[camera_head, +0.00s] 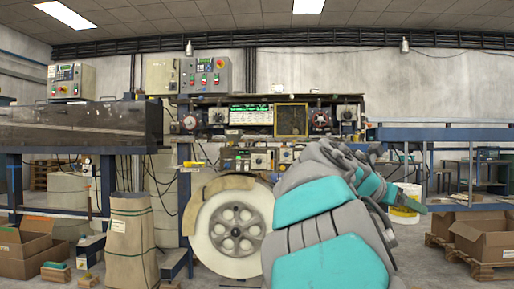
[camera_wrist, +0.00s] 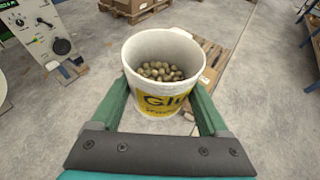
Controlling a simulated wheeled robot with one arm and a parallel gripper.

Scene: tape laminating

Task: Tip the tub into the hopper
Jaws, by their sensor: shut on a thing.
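The tub (camera_wrist: 160,100) is white with a yellow label reading "Glu" and holds several brownish round pellets (camera_wrist: 160,71) at its bottom. My gripper (camera_wrist: 161,90) is shut on the tub, with one green finger on each side of it. In the head view the tub (camera_head: 405,215) hangs at the right beyond my arm, roughly upright and partly hidden. A green finger of my gripper (camera_head: 411,204) shows in front of it. I cannot make out a hopper for certain in either view.
A machine with a large pale wheel (camera_head: 234,230) and control panels (camera_head: 250,159) stands in the middle, partly behind my arm. Cardboard boxes (camera_head: 483,238) on a pallet stand at the right. A blue-framed table (camera_head: 440,134) is behind the tub.

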